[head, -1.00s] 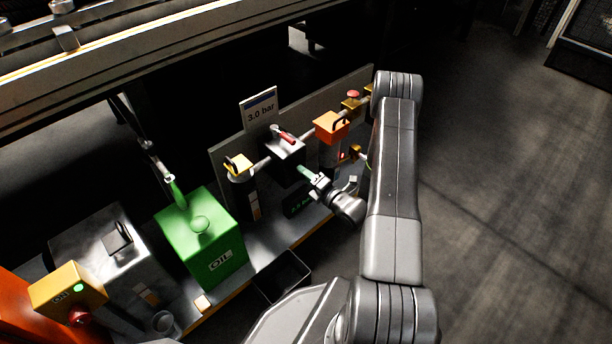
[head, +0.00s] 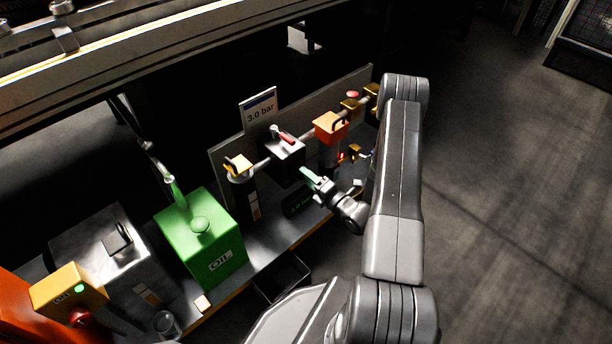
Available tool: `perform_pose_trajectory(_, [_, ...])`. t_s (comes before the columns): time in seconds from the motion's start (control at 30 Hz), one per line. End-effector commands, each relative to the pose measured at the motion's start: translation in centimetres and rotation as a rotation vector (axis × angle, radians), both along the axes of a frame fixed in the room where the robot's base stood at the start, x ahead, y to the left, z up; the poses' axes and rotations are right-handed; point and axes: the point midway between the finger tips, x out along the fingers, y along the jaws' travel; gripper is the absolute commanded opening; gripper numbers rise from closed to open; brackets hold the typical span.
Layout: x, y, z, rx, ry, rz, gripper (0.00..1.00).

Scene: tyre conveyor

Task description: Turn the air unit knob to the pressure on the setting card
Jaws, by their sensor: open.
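The setting card (head: 260,108) stands above the back panel and reads "3.0 bar". Below it is the air unit, a row of fittings on a pipe along the panel. Its dark block (head: 287,151) has a red-and-silver part (head: 282,134) on top. My gripper (head: 309,178), with green fingertips, is open in front of the unit, just right of and below the dark block. It seems to hold nothing. I cannot make out the knob surely; the gripper may cover it.
A yellow-topped fitting (head: 238,167) is left of the block and an orange one (head: 330,126) right of it. A green oil can (head: 205,240), a grey box (head: 110,255) and a yellow switch box (head: 68,290) stand left. A black bin (head: 283,277) is in front.

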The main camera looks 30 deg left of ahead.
Motion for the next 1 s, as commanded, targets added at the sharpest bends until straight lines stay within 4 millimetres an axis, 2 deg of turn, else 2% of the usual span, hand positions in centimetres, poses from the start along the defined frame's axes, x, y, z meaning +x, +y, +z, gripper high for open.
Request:
perform_pose_trajectory(0.3, [-1.9,-6.8,0.2,0.000,0.004,-0.006,0.59])
perform_pose_trajectory(0.5, [-2.8,-9.8,0.1,0.000,0.002,-0.004,0.59])
perform_pose_trajectory(0.7, [-3.3,-11.3,0.0,-0.001,0.002,-0.002,0.59])
perform_pose_trajectory(1.0, [-3.4,-11.5,0.0,0.000,0.001,-0.001,0.59])
